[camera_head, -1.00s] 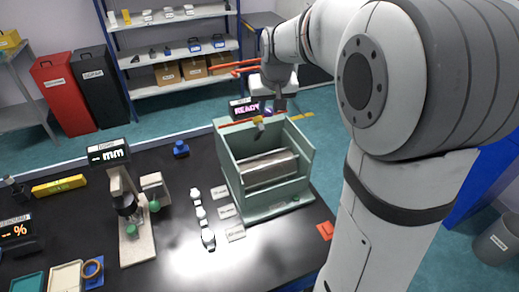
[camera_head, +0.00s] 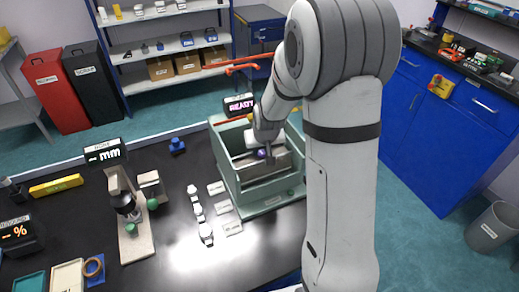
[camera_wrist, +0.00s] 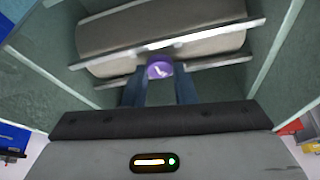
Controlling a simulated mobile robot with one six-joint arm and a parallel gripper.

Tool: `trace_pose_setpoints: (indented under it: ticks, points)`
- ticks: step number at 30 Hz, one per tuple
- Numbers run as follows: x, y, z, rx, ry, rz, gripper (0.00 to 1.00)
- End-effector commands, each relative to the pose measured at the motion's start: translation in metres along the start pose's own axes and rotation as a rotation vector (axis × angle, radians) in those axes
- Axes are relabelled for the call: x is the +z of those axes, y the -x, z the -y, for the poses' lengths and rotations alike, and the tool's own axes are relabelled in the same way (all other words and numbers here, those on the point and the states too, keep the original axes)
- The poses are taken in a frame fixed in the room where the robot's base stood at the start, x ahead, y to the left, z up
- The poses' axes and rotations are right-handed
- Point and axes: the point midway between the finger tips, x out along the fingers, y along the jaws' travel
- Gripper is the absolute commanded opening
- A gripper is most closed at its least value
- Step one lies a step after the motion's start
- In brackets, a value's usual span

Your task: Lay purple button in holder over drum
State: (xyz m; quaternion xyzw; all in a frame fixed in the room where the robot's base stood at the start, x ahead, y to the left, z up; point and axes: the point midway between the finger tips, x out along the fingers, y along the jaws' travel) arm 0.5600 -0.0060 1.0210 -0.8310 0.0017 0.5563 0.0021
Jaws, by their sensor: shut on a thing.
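The purple button (camera_wrist: 160,67) is held between the two fingers of my gripper (camera_wrist: 160,90), seen in the wrist view. It also shows small in the head view (camera_head: 262,153). My gripper (camera_head: 266,157) is shut on it, inside the open green box of the machine (camera_head: 240,203). The grey drum (camera_wrist: 160,28) lies just beyond the button in the wrist view, with metal rails along its sides. In the head view my arm and gripper hide much of the drum. I cannot make out the holder, or whether the button touches anything.
Green side walls stand on both sides of my gripper. A display reading READY (camera_head: 239,104) stands behind the machine. Small white weights or clips (camera_head: 199,215) and labels lie left of it. A gauge stand (camera_head: 130,215) is farther left. The black bench front is clear.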

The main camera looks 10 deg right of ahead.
Motion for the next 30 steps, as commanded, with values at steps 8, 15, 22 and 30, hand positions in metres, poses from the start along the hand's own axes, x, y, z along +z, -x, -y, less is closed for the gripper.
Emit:
trace_pose_setpoints:
  ticks: [8, 15, 22, 30]
  points:
    - [0.0019, -0.0050, 0.0004, 0.000, 0.001, -0.002, 0.04]
    - [0.0027, -0.0072, 0.0008, -0.001, 0.001, -0.001, 0.30]
    - [0.0027, -0.0071, 0.0010, -0.001, 0.002, -0.001, 0.46]
    - [0.0022, -0.0059, 0.0013, -0.001, 0.002, -0.001, 0.46]
